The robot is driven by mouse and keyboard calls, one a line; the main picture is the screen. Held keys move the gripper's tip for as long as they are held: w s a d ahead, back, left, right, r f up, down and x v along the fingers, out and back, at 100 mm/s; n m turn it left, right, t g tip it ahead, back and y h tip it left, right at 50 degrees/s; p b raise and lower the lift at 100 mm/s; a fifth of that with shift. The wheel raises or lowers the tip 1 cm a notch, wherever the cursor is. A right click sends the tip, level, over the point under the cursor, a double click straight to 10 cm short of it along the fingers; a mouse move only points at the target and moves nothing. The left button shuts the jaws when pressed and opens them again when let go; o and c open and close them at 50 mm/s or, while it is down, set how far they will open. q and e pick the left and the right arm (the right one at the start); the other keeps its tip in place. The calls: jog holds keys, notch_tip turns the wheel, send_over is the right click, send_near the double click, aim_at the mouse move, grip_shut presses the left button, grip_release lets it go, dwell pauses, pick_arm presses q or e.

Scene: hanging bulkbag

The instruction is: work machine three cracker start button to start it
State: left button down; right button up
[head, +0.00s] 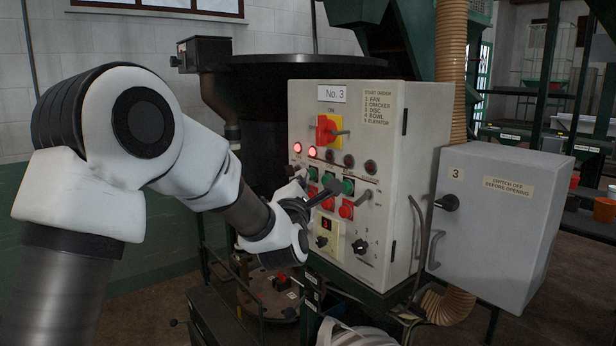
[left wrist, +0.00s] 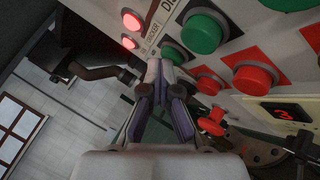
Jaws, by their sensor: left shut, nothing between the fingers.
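The No. 3 control box (head: 385,130) stands in the middle of the head view, with rows of lamps, green buttons and red buttons. My left gripper (head: 301,182) is at the box's left face, over the button rows. In the left wrist view its fingers (left wrist: 161,68) are shut and empty. Their tips are at the small green cracker start button (left wrist: 172,48), beside the "…KER" label, and partly hide it. I cannot tell whether they touch it. The cracker lamp (left wrist: 131,18) and the fan lamp (left wrist: 128,43) glow red. My right gripper is out of view.
A larger green button (left wrist: 201,35) and red buttons (left wrist: 252,77) lie close to the fingers. A red-and-yellow main switch (head: 327,130) sits above the lamps. A grey switch box (head: 500,220) with a black handle stands to the right. A dark round vessel (head: 285,75) is behind.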

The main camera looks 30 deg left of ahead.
pick_arm(q)
jog(key=shift+s+a+b, duration=0.25)
jog(key=shift+s+b, duration=0.35)
jog(key=shift+s, duration=0.15)
jog(key=s, duration=0.1)
jog(key=s+a+b, duration=0.1)
jog(key=s, duration=0.1)
jog(key=s+a+b, duration=0.1)
jog(key=shift+s, duration=0.3)
dwell(0.5)
